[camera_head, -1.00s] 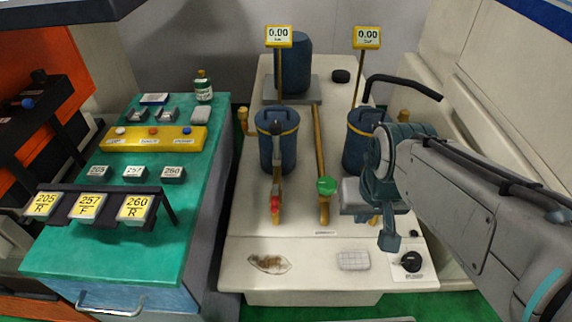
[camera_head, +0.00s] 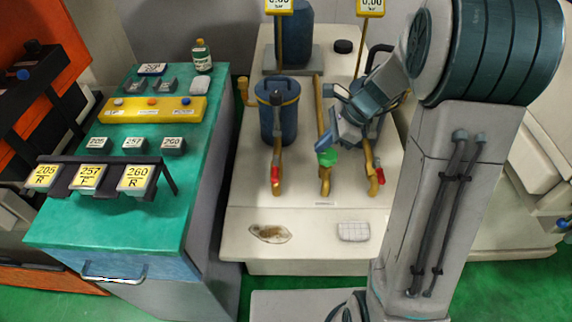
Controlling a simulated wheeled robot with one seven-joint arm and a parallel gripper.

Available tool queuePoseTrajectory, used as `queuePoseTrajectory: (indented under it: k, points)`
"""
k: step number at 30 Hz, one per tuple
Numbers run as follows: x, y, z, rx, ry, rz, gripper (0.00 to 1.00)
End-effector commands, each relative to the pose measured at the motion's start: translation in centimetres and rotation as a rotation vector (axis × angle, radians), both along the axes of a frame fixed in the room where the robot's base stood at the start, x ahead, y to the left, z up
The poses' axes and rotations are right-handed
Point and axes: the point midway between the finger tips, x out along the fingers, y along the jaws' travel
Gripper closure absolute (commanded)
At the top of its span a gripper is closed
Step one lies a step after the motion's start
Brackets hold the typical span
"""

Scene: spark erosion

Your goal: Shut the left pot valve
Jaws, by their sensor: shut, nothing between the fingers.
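The left blue pot (camera_head: 280,120) stands on the pale bench with a brass outlet pipe at its front. Its valve has a red handle (camera_head: 276,172) low on that pipe, roughly in line with it. My gripper (camera_head: 326,143) is shut and empty, tilted down and left, to the right of the left pot. It overlaps the green knob (camera_head: 327,157) on the middle brass pipe in the picture; I cannot tell whether they touch. The gripper is apart from the left red handle. The right pot (camera_head: 377,125) is mostly hidden behind my gripper; its red handle (camera_head: 378,177) shows.
A green-topped cabinet (camera_head: 110,225) with tilted number displays (camera_head: 90,178) and a yellow button bar (camera_head: 152,110) stands left, across a gap. A stained sample (camera_head: 269,233) and a white gridded pad (camera_head: 353,231) lie on the bench's front ledge. My arm covers the right side.

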Motion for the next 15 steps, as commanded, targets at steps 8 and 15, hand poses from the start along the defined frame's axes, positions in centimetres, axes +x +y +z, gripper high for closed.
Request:
queuePoseTrajectory:
  k: [8,15]
  points:
    - [0.30,0.02,-0.22,0.008,0.013,-0.022,1.00]
    - [0.27,0.40,-0.80,0.008,0.014,-0.019,1.00]
